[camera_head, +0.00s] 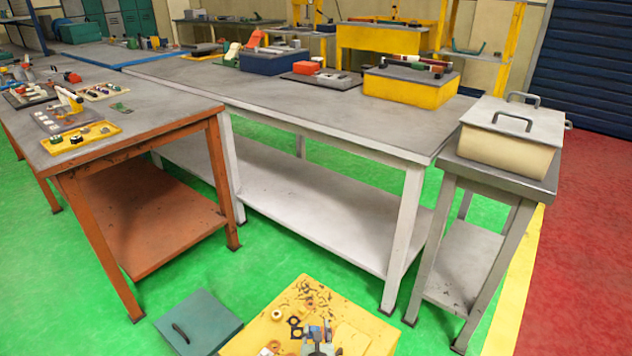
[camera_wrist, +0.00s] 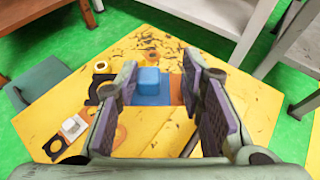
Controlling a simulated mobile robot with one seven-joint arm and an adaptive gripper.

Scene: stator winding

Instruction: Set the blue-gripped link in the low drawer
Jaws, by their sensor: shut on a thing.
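My gripper (camera_head: 318,345) is low over a yellow worktop at the bottom of the head view. In the wrist view its two fingers (camera_wrist: 160,78) are closed around a blue block-like grip (camera_wrist: 149,82), which looks like the blue grip of the link. The rest of the link is mostly hidden by the fingers. A teal flat-topped box (camera_head: 198,322) with a dark handle stands left of the yellow worktop; it also shows in the wrist view (camera_wrist: 48,84). I cannot tell whether it is the low drawer. No open drawer is clearly seen.
The yellow worktop (camera_head: 262,318) carries dark scraps, rings and small parts. A white table (camera_head: 300,100) stands behind it, an orange table (camera_head: 130,140) at left. A cream lidded box (camera_head: 505,150) sits on a grey stand at right. Green floor lies between.

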